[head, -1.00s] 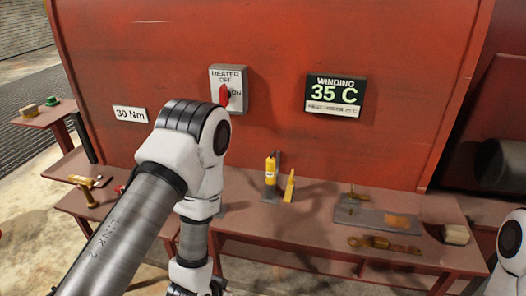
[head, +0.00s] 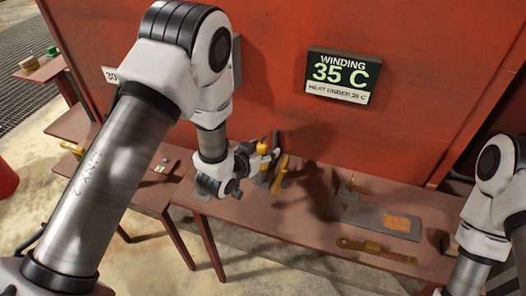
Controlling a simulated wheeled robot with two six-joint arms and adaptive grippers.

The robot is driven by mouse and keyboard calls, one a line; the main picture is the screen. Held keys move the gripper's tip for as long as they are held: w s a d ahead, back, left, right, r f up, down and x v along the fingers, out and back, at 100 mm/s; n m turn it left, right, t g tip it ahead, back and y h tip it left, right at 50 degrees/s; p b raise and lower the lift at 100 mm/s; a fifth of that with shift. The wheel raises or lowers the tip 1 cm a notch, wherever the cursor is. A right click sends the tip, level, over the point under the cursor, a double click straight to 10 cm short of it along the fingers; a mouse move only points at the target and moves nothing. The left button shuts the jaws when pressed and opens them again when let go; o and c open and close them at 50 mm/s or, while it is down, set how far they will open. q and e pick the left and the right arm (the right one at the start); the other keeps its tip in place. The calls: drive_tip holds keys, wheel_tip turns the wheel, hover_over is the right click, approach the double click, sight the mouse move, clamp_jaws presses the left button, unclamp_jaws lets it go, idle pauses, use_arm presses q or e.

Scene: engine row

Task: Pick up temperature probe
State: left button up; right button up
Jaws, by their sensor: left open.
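My left gripper (head: 266,162) is at the back of the long red bench, left of its middle, and is open. It is at a yellow upright tool (head: 262,147), which it partly hides. A yellow wedge-shaped piece (head: 281,172) stands just right of the fingers. No label names the temperature probe, so I cannot tell for certain which of these it is. I cannot tell whether the fingers touch the upright tool. My right arm shows at the right edge, but its gripper is out of view.
A grey plate (head: 378,217) and a brass wrench-like tool (head: 375,250) lie on the bench's right part. A red wall with a "WINDING 35 C" display (head: 342,75) rises behind. Bare bench lies in front of the gripper.

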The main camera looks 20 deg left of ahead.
use_arm(q)
drive_tip(key=shift+a, duration=0.1)
drive_tip(key=shift+s+r, duration=0.1)
drive_tip(key=shift+s, duration=0.1)
drive_tip(key=c, duration=0.4)
clamp_jaws()
